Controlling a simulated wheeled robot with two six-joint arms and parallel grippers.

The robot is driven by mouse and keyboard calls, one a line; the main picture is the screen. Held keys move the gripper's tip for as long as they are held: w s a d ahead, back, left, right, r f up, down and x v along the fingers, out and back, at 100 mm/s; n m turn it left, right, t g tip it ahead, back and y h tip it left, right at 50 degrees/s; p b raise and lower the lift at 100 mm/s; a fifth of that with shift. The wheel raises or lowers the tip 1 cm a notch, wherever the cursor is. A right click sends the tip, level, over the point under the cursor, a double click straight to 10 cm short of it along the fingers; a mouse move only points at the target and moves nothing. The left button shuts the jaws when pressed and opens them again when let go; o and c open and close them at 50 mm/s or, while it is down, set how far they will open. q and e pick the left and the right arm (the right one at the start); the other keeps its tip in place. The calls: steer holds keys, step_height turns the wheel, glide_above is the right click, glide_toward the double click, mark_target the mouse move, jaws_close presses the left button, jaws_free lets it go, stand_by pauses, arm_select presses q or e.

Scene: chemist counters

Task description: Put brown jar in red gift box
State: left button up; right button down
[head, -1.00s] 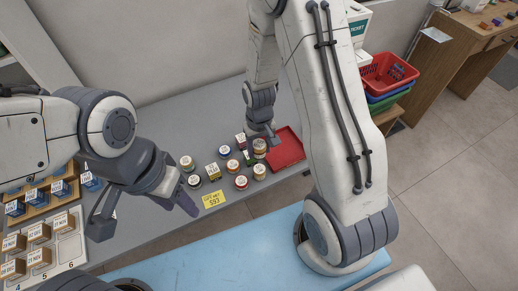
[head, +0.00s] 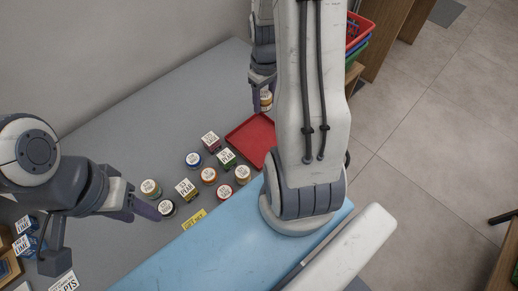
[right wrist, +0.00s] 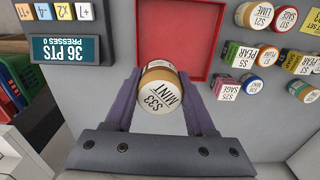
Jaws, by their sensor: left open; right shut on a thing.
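The brown jar (right wrist: 160,98), with a white lid reading MINT, is between the two fingers of my right gripper (right wrist: 160,112), which is shut on it. In the head view the jar (head: 266,100) hangs below my right gripper (head: 263,92), near the far corner of the red gift box (head: 248,141). The box is a shallow open red tray and looks empty. In the right wrist view the box (right wrist: 172,45) lies beyond the jar; I cannot tell whether the jar is over it. My left gripper (head: 98,236) is open and empty at the left.
Several small jars and boxes, such as a blue jar (head: 193,160) and a green box (head: 226,157), stand left of the red box. A yellow sign (head: 194,219) lies at the counter's edge. A points display (right wrist: 80,50) stands left of the box in the wrist view.

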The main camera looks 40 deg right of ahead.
steer(key=s+d+f+b, duration=0.2)
steer(key=s+d+b, duration=0.2)
steer(key=s+d, duration=0.25)
steer(key=p, duration=0.1)
glide_above(259, 128)
step_height(259, 128, down, 6)
steer(key=shift+s+d+f, duration=0.1)
steer(key=shift+d, duration=0.05)
step_height(259, 128, down, 4)
steer(key=shift+f, duration=0.1)
arm_select(q)
step_height(259, 128, down, 5)
steer(key=shift+r, duration=0.15)
arm_select(e)
steer(key=shift+f, duration=0.2)
steer(key=c, duration=0.5)
jaws_free()
